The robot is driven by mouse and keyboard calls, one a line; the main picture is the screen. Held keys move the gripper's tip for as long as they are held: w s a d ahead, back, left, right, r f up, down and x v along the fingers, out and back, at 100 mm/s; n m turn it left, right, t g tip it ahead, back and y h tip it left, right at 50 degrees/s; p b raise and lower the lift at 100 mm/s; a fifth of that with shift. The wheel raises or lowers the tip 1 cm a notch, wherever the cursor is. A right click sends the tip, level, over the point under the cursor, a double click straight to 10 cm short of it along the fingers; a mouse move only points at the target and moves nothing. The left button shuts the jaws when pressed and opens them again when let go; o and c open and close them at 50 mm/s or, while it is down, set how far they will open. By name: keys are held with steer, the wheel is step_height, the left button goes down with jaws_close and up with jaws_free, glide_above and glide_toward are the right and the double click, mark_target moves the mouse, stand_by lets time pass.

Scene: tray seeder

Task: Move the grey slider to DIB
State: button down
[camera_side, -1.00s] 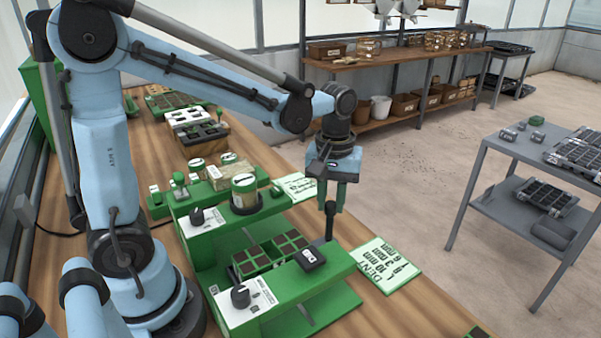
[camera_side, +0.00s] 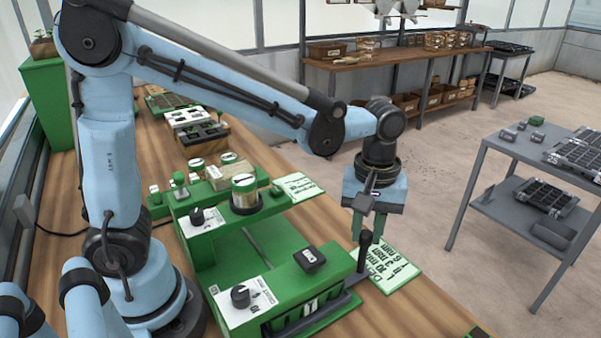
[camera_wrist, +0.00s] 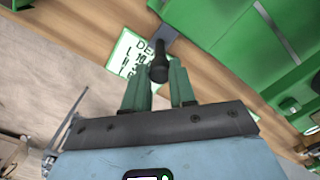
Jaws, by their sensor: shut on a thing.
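The grey slider (camera_side: 342,302) is a dark grey bar along the foot of the front green bridge (camera_side: 285,283), with an upright black handle (camera_side: 364,250) at its right end. My gripper (camera_side: 361,232) is shut on the handle's top, above the printed card (camera_side: 398,272). In the wrist view the handle (camera_wrist: 159,62) stands at the tips of my green fingers (camera_wrist: 158,80). The seed tray (camera_side: 312,308) is mostly hidden under the front bridge. I cannot read DIB clearly on any label.
The front bridge carries a black knob (camera_side: 240,296) and a dark block (camera_side: 310,258). The rear bridge holds a jar (camera_side: 245,190) and another knob (camera_side: 197,216). The channel between the bridges is clear. A grey cart (camera_side: 500,150) stands apart at right.

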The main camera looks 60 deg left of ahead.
steer(key=shift+d, duration=0.35)
steer(key=c, duration=0.9)
jaws_free()
steer(key=shift+a, duration=0.1)
step_height(320, 180, up, 12)
steer(key=shift+r, duration=0.1)
steer(key=shift+a, duration=0.1)
steer(key=s+a+f+m+t, duration=0.2)
steer(key=a+m, duration=0.1)
steer(key=s+a+f+m+t, duration=0.2)
steer(key=a+f+m, duration=0.1)
steer(key=a, duration=0.1)
steer(key=s+a+f+m+t, duration=0.2)
steer(key=a+f+m+t, duration=0.1)
steer(key=shift+s+a+f, duration=0.15)
steer(key=shift+s+f, duration=0.05)
steer(key=shift+f, duration=0.05)
